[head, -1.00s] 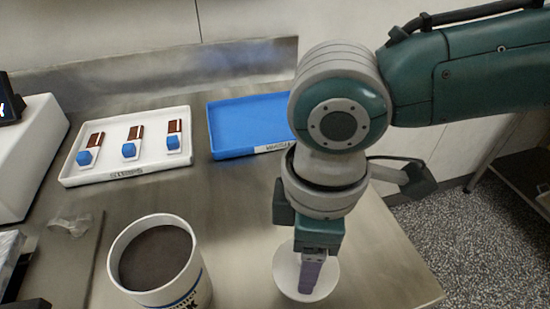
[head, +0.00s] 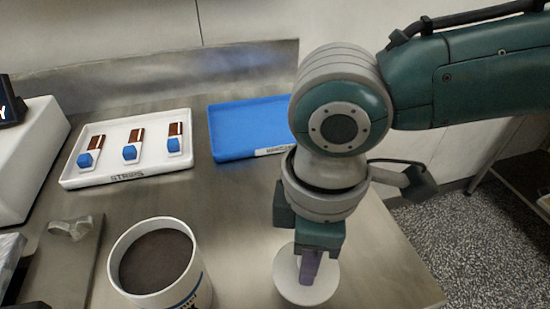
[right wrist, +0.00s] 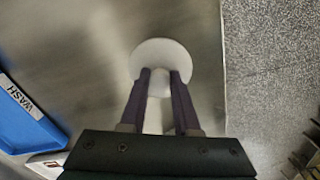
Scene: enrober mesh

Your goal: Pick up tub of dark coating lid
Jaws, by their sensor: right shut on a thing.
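The lid is a white round disc (head: 284,288) with a raised knob, low in the head view at the right part of the steel table. The same lid shows in the right wrist view (right wrist: 162,50). My right gripper (head: 308,276) points down at it, and its purple fingers (right wrist: 162,84) are shut on the knob from both sides. I cannot tell whether the lid touches the table. The tub of dark coating (head: 157,262) stands open to the left of the lid, white with dark brown contents. My left gripper is not clearly in view.
A white tray (head: 127,178) with several strips and blue blocks stands at the back left. A blue tray (head: 247,126) is beside it; its label reads WASH in the wrist view. A white machine (head: 28,155) stands at far left. The table edge is right of the lid.

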